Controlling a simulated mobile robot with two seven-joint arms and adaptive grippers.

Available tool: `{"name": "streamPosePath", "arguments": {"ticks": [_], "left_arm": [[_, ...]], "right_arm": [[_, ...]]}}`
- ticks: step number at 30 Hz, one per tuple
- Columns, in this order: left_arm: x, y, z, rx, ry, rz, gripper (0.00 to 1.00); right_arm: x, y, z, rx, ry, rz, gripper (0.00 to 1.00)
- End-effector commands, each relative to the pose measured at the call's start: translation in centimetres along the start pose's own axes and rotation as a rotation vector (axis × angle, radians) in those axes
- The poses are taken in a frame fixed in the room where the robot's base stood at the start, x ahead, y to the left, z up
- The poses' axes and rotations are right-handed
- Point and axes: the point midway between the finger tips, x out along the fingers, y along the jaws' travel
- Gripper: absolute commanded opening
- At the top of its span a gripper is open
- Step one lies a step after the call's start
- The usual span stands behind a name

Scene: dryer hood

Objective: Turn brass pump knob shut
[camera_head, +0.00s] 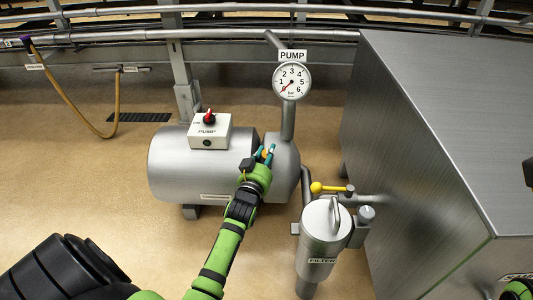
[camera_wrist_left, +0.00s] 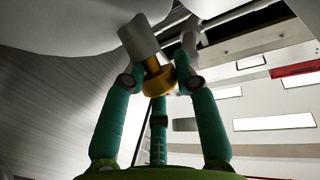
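The brass pump knob (camera_wrist_left: 157,79) shows in the left wrist view between the teal fingers of my left gripper (camera_wrist_left: 160,72). The fingers bend inward and close in on the knob from both sides, with a third finger below. In the head view the left gripper (camera_head: 265,154) is at the right end of the grey pump (camera_head: 195,168), its fingers covering most of the knob. Of my right arm only a green part shows at the lower right corner; its gripper is out of view.
A white PUMP switch box (camera_head: 210,132) with a red-tipped dial sits on the pump. A pressure gauge (camera_head: 292,81) stands behind on a pipe. To the right are a yellow-handled valve (camera_head: 328,187), the filter canister (camera_head: 326,230) and a large steel housing (camera_head: 430,130). Open floor lies left.

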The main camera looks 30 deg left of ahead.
Motion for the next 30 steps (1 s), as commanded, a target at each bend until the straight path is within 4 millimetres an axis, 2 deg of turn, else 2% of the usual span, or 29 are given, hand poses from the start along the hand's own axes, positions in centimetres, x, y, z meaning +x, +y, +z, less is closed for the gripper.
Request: {"name": "streamPosePath", "arguments": {"ticks": [1, 2, 14, 17, 27, 30], "left_arm": [[0.1, 0.2, -0.1, -0.001, 0.002, 0.003, 0.46], [0.1, 0.2, -0.1, -0.001, 0.002, 0.003, 0.56], [-0.4, 0.1, 0.1, 0.000, -0.001, 0.001, 0.56], [-1.5, 0.1, 0.1, 0.000, -0.001, 0.002, 0.56], [-8.6, 0.1, 0.1, 0.000, -0.003, 0.002, 0.56], [-10.2, 0.2, 0.1, -0.001, -0.002, 0.002, 0.56]], "right_arm": [[0.0, 0.0, 0.0, 0.000, 0.000, 0.000, 0.00], [0.0, 0.0, 0.0, 0.000, 0.000, 0.000, 0.00], [0.1, 0.0, 0.0, 0.000, 0.001, 0.001, 0.00], [0.1, 0.0, 0.0, 0.000, 0.001, 0.001, 0.00], [0.1, 0.0, 0.0, 0.000, 0.001, 0.000, 0.00], [0.0, 0.0, 0.0, 0.000, 0.001, 0.000, 0.00]]}}
